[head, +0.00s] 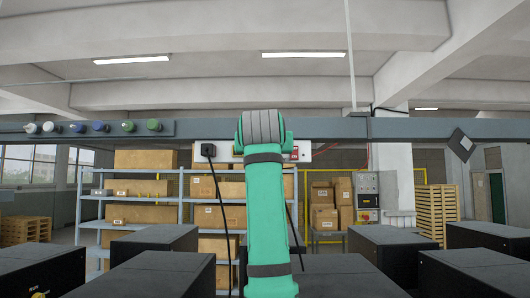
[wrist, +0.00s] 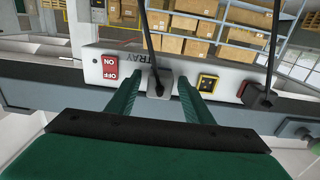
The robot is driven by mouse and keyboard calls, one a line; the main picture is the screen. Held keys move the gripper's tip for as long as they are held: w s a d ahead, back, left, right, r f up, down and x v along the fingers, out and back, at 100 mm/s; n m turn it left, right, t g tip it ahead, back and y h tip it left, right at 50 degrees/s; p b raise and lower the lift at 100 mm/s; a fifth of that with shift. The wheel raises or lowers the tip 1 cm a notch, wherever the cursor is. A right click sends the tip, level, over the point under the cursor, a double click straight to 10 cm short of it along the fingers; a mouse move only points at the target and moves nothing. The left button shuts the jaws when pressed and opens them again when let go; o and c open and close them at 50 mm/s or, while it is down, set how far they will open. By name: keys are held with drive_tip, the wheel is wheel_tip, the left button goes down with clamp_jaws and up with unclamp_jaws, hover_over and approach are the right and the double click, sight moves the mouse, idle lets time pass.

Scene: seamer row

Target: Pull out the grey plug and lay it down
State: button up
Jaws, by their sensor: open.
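The grey plug (wrist: 160,84) sits on the white socket strip in the wrist view, with a dark cable running from it toward the top of the picture. My gripper (wrist: 158,93) is open, with one green finger on each side of the plug. I cannot tell whether either finger touches it. In the head view my green arm covers the grey plug and my gripper's fingers.
A black plug (wrist: 258,98) with its own cable is on the same strip; it also shows in the head view (head: 208,150). A red on/off switch (wrist: 110,68) and a yellow-framed part (wrist: 208,82) flank the grey plug. Black boxes (head: 160,240) stand below.

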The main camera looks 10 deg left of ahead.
idle(0.6)
clamp_jaws()
drive_tip(key=shift+s, duration=0.15)
drive_tip(key=shift+s+d, duration=0.2)
drive_tip(key=shift+s, duration=0.7)
drive_tip(key=shift+s+d, duration=0.2)
drive_tip(key=shift+s, duration=0.75)
drive_tip(key=shift+s+d, duration=0.2)
drive_tip(key=shift+s, duration=0.7)
